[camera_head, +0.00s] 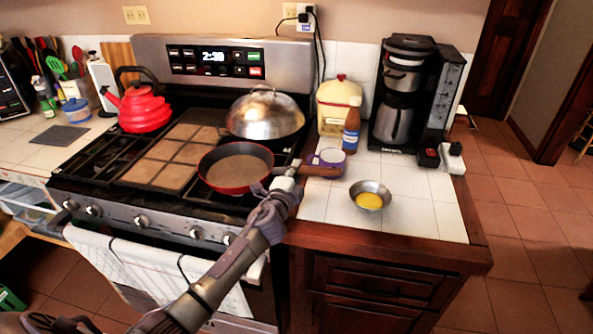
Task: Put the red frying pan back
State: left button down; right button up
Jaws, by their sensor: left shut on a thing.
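The red frying pan (236,166) with a brown inside is over the front right part of the stove. Its wooden handle (320,171) points right, past the stove's edge and over the tiled counter. My left gripper (288,177) is shut on the pan's handle close to the pan body. The gripper hides part of the handle. I cannot tell whether the pan rests on the grate or is slightly above it. My right gripper is not in view.
A domed metal lid (264,114) sits behind the pan, and a red kettle (143,108) stands at back left. A purple cup (331,158), a brown bottle (351,130) and a metal bowl with yellow contents (370,196) are near the handle. The counter's front right (425,215) is clear.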

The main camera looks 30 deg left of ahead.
pick_arm(q)
jog(key=shift+r, duration=0.1)
jog(key=shift+f+b, duration=0.4)
jog(key=shift+b, duration=0.05)
jog(key=c, duration=1.2)
grip_release()
jog(key=shift+o, duration=0.2)
jog(key=shift+r, duration=0.1)
jog(key=shift+r+p, duration=0.35)
jog(key=shift+p, duration=0.15)
jog(key=s, duration=0.3)
jog(key=s+d, duration=0.1)
jog(key=s, duration=0.3)
jog(key=s+b, duration=0.1)
jog(key=s, duration=0.3)
jog(key=shift+d+f, duration=0.2)
jog(key=shift+d, duration=0.1)
jog(key=shift+s+r, duration=0.1)
jog(key=shift+s, duration=0.4)
